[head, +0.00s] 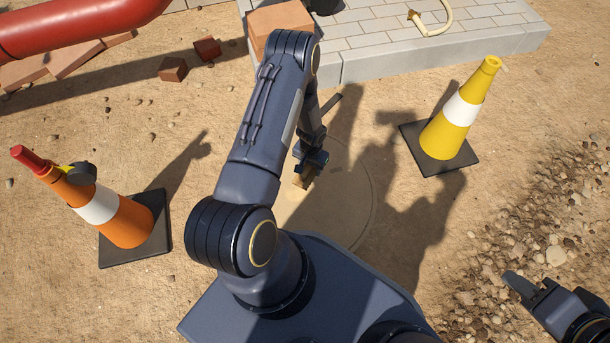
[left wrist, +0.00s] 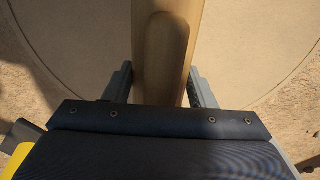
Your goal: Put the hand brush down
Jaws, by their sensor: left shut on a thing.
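The hand brush shows as a pale wooden piece (head: 302,180) below my left gripper (head: 312,160) in the head view. In the left wrist view its smooth wooden handle (left wrist: 166,45) runs up the picture between the two grey fingers (left wrist: 160,85). My left gripper is shut on it. The bristles cannot be made out. The brush is over a round pale patch (head: 350,215) on the ground; I cannot tell whether it touches. My right gripper (head: 528,286) is at the lower right, far from the brush, and its opening is unclear.
An orange and white cone (head: 122,222) stands at the left, a yellow and white cone (head: 455,130) at the right. A paved slab (head: 440,58) with a brick-coloured block (head: 275,22) lies behind. A red pipe (head: 80,22) is at upper left. Gravel (head: 530,225) covers the right side.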

